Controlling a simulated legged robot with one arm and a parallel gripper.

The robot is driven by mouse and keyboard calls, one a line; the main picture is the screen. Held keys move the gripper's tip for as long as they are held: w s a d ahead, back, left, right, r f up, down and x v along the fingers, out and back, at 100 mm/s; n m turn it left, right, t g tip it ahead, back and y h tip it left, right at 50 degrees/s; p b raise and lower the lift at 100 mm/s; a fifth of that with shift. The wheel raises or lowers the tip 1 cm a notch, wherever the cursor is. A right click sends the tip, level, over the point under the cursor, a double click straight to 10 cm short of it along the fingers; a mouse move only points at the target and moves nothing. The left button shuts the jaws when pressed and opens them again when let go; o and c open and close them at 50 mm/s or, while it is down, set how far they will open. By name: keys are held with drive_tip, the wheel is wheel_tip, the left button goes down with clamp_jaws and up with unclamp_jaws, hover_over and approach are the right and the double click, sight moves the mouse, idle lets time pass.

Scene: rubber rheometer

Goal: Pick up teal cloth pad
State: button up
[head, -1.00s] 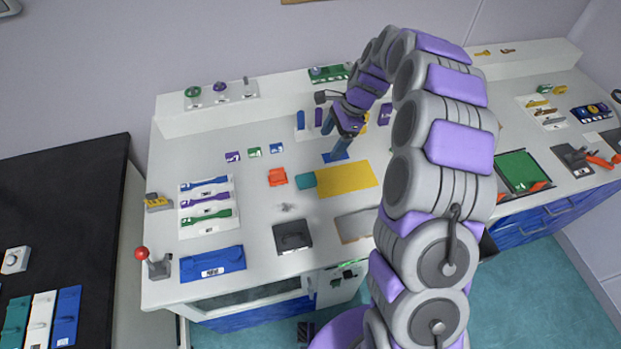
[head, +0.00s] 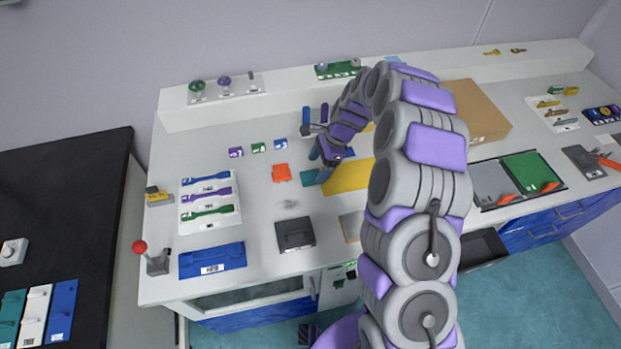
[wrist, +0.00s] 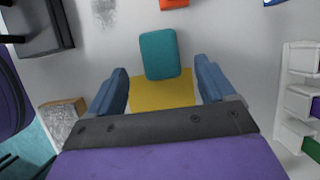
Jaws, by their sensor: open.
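The teal cloth pad (wrist: 159,54) lies on the bench at the edge of a yellow mat (wrist: 163,93) in the wrist view. In the head view the pad (head: 308,178) is partly hidden beside my gripper (head: 322,168). In the wrist view my gripper (wrist: 160,90) is open, with its two blue fingers apart and nothing between them but the view of the mat. The pad shows just beyond the fingertips, roughly centred between them. I cannot tell how high the fingers are above the bench.
An orange-red block (head: 281,173) lies just left of the pad. A dark grey box (head: 295,234) sits towards the bench's front. A white rack (wrist: 300,100) stands at the right of the wrist view. A cardboard box (head: 475,112) stands at the right.

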sight(313, 175)
drive_tip(key=b+x, duration=0.1)
drive_tip(key=x, duration=0.3)
drive_tip(key=shift+a, duration=0.1)
drive_tip(key=c, duration=1.1)
drive_tip(key=shift+r, duration=0.2)
drive_tip(key=shift+c, duration=0.2)
wheel_tip(313, 175, up, 4)
drive_tip(key=shift+f+p, duration=0.25)
drive_tip(key=shift+p, duration=0.5)
drive_tip(key=s+d+p, duration=0.1)
drive_tip(key=s, duration=0.4)
drive_tip(key=s+d, duration=0.2)
drive_tip(key=s, duration=0.3)
drive_tip(key=s+d+r+p, duration=0.1)
drive_tip(key=s, duration=0.4)
drive_tip(key=shift+s+d+r+p, duration=0.1)
drive_tip(key=shift+s+d+p, duration=0.1)
drive_tip(key=shift+p, duration=0.15)
drive_tip(key=shift+c, duration=0.7)
